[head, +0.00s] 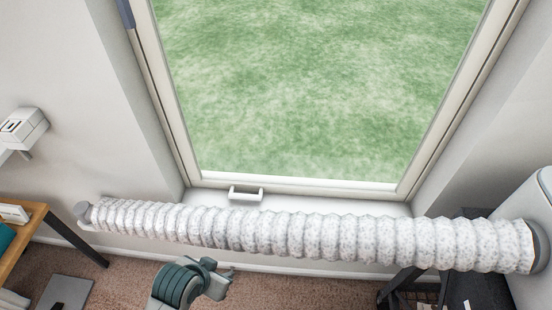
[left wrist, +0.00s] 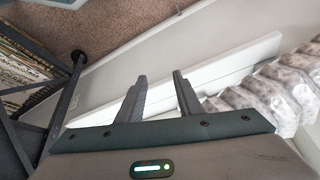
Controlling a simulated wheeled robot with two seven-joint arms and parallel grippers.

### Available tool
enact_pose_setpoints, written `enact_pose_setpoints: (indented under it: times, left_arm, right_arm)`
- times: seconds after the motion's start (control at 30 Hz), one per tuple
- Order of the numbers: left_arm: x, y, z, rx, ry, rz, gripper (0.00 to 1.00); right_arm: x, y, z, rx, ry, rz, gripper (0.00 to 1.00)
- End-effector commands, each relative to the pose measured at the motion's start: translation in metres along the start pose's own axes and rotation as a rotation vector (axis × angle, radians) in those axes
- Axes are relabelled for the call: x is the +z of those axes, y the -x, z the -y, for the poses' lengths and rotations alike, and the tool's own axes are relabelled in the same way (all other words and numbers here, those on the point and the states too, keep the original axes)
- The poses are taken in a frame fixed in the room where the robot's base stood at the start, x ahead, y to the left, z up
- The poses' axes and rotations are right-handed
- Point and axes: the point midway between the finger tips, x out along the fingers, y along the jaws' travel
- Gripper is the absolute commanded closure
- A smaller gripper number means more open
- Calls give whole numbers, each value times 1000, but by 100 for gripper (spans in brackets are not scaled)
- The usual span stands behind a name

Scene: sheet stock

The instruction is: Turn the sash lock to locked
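The window (head: 310,80) has a cream frame and green grass behind its glass. No part is plainly recognisable as the sash lock; a blue-grey piece (head: 125,13) shows on the left frame edge at the top of the head view. My left gripper (head: 221,270) is below the window and the white duct, apart from the fitting. In the left wrist view its two dark fingers (left wrist: 159,77) stand apart with nothing between them. My right gripper is not in view.
A white speckled ribbed duct (head: 290,234) runs across below the window, between the left gripper and the fitting, to a white appliance (head: 534,200) at right. It also shows in the left wrist view (left wrist: 275,92). A wooden desk (head: 22,240) stands at left. Brown carpet (head: 125,272) lies below.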

Motion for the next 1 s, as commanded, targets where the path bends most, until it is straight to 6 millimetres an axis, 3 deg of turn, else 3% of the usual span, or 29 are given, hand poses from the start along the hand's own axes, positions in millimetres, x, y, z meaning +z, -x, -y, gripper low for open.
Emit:
enact_pose_setpoints:
  times: [0.03,0.1,0.5,0.7,1.0]
  left_arm:
    - [-33,17,-1,5,-49,-62,67]
    - [-65,34,-5,11,-114,-120,67]
    - [-230,122,-38,-5,-552,-449,67]
    - [-294,166,-56,-58,-792,-585,67]
    - [-364,234,-84,-188,-1155,-739,67]
  right_arm:
    - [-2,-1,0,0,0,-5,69]
    - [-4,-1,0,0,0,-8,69]
    - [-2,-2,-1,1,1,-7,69]
    - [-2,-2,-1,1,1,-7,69]
    - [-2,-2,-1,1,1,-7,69]
